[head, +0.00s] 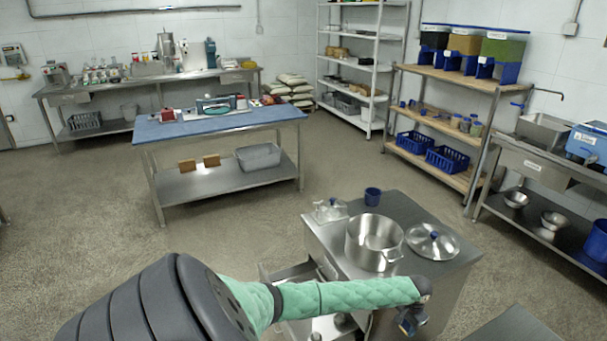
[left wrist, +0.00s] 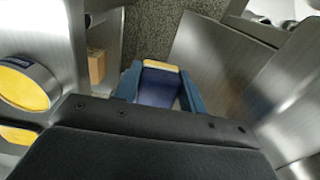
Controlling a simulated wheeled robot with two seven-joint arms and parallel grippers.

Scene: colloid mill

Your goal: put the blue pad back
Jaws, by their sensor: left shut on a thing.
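My left gripper (head: 411,321) is low beside the right front of the steel cabinet (head: 440,275), at the end of my green-sleeved arm. In the left wrist view my left gripper (left wrist: 158,92) has its two blue fingers closed on the sides of a dark blue pad (left wrist: 157,88) with a yellow-tan strip along its far edge. The pad is clear of the fingers only at its middle and far edge. In the head view it is too small to tell apart from the fingers. My right gripper is not in view.
Yellow-faced round containers (left wrist: 24,88) and a brown block (left wrist: 97,67) are left of the gripper.

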